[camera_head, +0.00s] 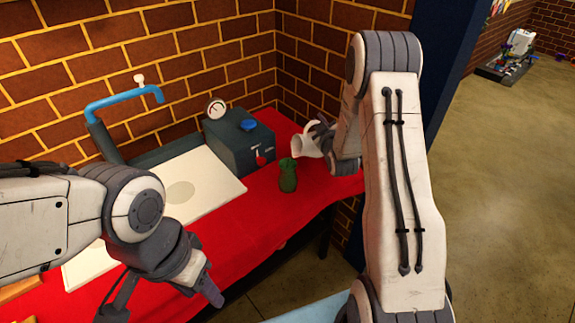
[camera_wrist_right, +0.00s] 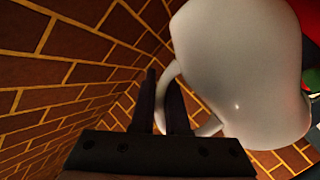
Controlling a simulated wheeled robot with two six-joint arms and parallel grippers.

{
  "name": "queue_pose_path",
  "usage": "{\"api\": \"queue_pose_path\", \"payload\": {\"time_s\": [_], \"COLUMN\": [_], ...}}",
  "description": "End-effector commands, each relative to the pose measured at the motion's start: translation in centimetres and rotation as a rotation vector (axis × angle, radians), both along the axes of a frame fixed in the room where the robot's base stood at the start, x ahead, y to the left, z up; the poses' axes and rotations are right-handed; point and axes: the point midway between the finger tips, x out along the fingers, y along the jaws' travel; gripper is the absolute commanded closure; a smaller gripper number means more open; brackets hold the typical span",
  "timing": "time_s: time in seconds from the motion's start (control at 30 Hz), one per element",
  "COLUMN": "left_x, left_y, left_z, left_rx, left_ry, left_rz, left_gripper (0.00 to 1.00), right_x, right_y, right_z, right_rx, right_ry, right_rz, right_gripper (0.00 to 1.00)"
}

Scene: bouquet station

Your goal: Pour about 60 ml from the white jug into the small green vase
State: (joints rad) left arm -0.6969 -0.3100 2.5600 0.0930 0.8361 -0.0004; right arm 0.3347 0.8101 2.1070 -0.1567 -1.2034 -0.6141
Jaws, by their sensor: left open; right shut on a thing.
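The white jug (camera_head: 306,146) is held by my right gripper (camera_head: 322,133) above the red cloth. It is tilted, with its mouth toward the left, just right of the small green vase. In the right wrist view the jug (camera_wrist_right: 245,70) fills the right side, and my right gripper (camera_wrist_right: 170,105) is shut on its handle. The small green vase (camera_head: 288,176) stands upright on the red cloth, a little lower than the jug's mouth. No liquid stream can be made out. My left gripper (camera_head: 165,298) is open and empty at the lower left.
A dark box (camera_head: 238,143) with a gauge (camera_head: 216,108) stands behind the vase. The red cloth (camera_head: 262,215) is clear in front of the vase. Brick walls close off the back.

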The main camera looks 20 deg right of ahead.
Motion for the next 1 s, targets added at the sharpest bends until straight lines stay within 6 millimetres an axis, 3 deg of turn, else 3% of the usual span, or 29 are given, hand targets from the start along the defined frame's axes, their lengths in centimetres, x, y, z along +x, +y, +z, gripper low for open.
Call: {"api": "queue_pose_path", "payload": {"time_s": [0.23,0.33,0.4,0.53,1.0], "left_x": [0.0,0.0,0.0,0.0,0.0], "left_y": [0.0,0.0,0.0,0.0,0.0], "left_z": [-0.2,1.5,-0.1,-0.9,-1.7], "left_rx": [0.0,0.0,-0.001,0.0,0.0], "left_ry": [0.0,0.0,-0.001,0.0,0.0], "left_rz": [0.0,0.0,0.0,0.0,0.0], "left_gripper": [0.5,0.5,0.5,0.5,0.5], "right_x": [0.0,0.0,0.0,0.1,0.2], "right_y": [0.1,-1.1,-1.7,-2.6,-3.7], "right_z": [0.2,0.8,-1.1,-2.8,-5.7], "right_rx": [-0.013,0.041,0.123,0.269,0.514], "right_ry": [-0.005,0.002,0.007,0.023,0.042], "right_rz": [-0.002,-0.007,-0.008,-0.009,-0.014], "right_gripper": [1.0,1.0,1.0,1.0,1.0]}}
